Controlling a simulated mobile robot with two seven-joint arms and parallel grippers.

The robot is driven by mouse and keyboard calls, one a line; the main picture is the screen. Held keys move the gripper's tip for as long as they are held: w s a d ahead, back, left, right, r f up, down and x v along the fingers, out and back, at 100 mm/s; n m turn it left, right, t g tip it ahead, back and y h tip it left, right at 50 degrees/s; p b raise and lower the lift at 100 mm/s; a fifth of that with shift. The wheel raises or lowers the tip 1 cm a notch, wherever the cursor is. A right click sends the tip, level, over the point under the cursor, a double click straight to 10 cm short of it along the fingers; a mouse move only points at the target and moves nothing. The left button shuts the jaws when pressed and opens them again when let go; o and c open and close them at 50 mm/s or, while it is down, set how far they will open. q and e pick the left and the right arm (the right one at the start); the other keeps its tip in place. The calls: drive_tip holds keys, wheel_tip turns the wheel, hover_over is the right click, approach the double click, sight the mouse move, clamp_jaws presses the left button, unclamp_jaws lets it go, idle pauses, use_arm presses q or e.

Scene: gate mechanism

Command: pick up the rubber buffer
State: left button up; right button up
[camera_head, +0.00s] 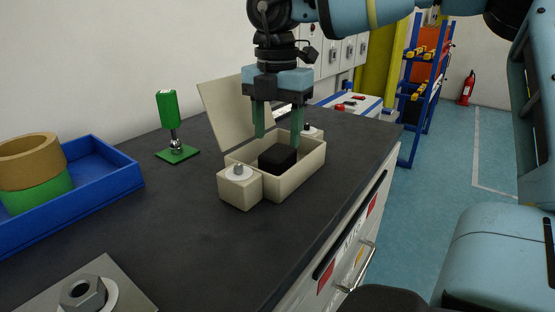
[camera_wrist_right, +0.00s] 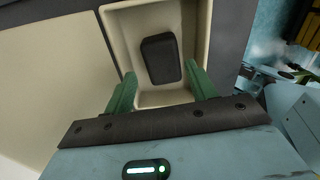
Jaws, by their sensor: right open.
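The rubber buffer (camera_head: 276,158) is a black block lying inside an open cream box (camera_head: 303,170) on the dark worktop. It also shows in the right wrist view (camera_wrist_right: 161,58), on the floor of the box with space around it. My right gripper (camera_head: 277,138) has green fingers pointing down into the box. In the wrist view its open fingers (camera_wrist_right: 163,87) are spread wider than the buffer, near its lower end, and do not appear to touch it. Part of the buffer is hidden by the box wall in the head view. My left gripper is not in view.
The box's lid (camera_head: 231,118) stands open at its back left. A small cream block with a knob (camera_head: 239,188) adjoins the box. A green clamp-like stand (camera_head: 173,130), a blue tray (camera_head: 103,174) with rings and a nut on a plate (camera_head: 84,292) lie left. The middle worktop is clear.

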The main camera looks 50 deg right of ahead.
sight(278, 150)
drive_tip(key=f, duration=0.5)
drive_tip(key=shift+s, duration=0.2)
drive_tip(key=c, duration=0.8)
drive_tip(key=shift+r, duration=5.1)
